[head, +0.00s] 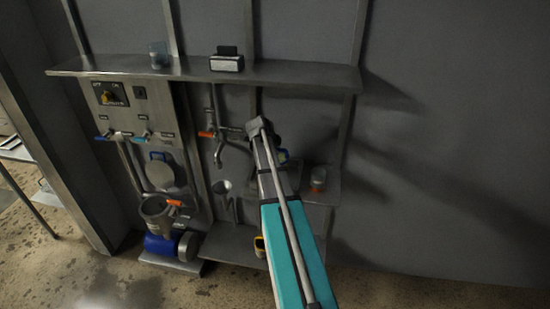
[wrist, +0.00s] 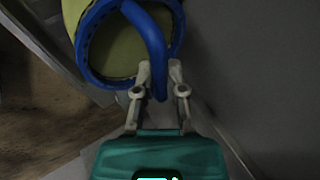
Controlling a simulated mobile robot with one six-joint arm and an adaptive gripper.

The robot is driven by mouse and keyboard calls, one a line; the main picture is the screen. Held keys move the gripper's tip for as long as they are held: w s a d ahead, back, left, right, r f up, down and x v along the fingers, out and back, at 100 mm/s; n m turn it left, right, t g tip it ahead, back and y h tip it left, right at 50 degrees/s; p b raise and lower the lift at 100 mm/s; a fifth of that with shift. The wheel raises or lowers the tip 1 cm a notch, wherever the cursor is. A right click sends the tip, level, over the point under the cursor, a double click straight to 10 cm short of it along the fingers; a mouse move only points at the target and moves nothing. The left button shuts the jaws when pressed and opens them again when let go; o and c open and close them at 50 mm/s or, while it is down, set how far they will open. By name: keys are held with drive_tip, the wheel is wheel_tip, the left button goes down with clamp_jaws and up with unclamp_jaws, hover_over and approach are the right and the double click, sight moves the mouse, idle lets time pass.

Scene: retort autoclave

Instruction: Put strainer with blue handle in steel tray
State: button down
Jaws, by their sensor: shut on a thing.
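The strainer (wrist: 108,42) has a blue rim, a pale yellow-green inside and a blue handle. It fills the top of the wrist view. My gripper (wrist: 160,72) is shut on the blue handle (wrist: 150,35), with one finger on each side of it. I cannot tell for certain which metal surface is the steel tray; a flat grey metal ledge (head: 222,243) lies low behind the arm.
A long upper shelf (head: 130,64) holds a clear beaker (head: 159,54) and a small metal box (head: 227,62). An orange-topped jar (head: 318,178) stands right of my arm. A tap (head: 214,134) and a blue pump (head: 163,246) are to the left. The right wall is bare.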

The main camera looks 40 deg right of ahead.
drive_tip(key=shift+f+b, duration=0.65)
drive_tip(key=shift+f, duration=0.3)
drive_tip(key=shift+f, duration=0.15)
drive_tip(key=c, duration=0.7)
unclamp_jaws()
drive_tip(key=shift+r, duration=0.2)
drive_tip(key=p+v, duration=0.2)
drive_tip(key=v, duration=0.1)
drive_tip(key=shift+s+p, duration=0.1)
drive_tip(key=shift+p, duration=0.25)
drive_tip(key=p+v, duration=0.7)
drive_tip(key=v, duration=0.2)
